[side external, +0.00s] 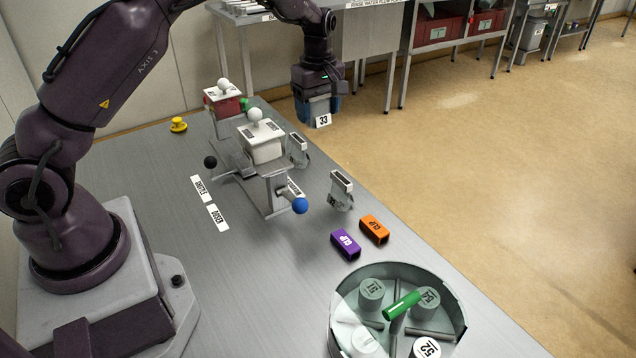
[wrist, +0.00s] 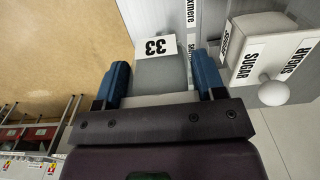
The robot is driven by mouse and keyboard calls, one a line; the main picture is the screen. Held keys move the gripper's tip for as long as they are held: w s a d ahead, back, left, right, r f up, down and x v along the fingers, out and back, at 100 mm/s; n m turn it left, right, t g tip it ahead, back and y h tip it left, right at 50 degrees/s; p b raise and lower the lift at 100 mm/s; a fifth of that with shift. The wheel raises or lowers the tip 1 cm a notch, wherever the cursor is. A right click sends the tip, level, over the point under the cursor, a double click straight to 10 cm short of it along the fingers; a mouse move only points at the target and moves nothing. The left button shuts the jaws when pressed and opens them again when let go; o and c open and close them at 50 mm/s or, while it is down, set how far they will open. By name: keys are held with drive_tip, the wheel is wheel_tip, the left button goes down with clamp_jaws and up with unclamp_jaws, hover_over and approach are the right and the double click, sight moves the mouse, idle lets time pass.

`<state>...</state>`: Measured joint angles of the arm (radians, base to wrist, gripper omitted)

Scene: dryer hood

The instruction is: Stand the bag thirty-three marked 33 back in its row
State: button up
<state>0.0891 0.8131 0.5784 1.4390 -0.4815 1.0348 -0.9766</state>
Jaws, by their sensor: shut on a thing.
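My gripper (side external: 318,92) is shut on the grey bag marked 33 and holds it in the air beyond the far right edge of the table. In the side view, mostly the white 33 tag (side external: 323,121) shows below the blue fingers. In the wrist view, the bag (wrist: 160,74) sits between the two blue fingertips (wrist: 162,82), its 33 label upside down. Two grey upright pieces with dark-topped labels, one nearer the back (side external: 298,150) and one nearer the front (side external: 341,190), stand along the right table edge. I cannot tell whether they mark the row.
A white box with a knob (side external: 262,148) stands on a metal frame with black and blue ball levers. A red box (side external: 222,102) is behind it. Purple (side external: 345,244) and orange (side external: 374,229) clip blocks lie before a round glass-walled tub (side external: 398,266) of numbered weights.

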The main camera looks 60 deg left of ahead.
wheel_tip(320, 180, down, 16)
drive_tip(key=shift+r, duration=0.1)
idle(0.4)
drive_tip(key=o, duration=1)
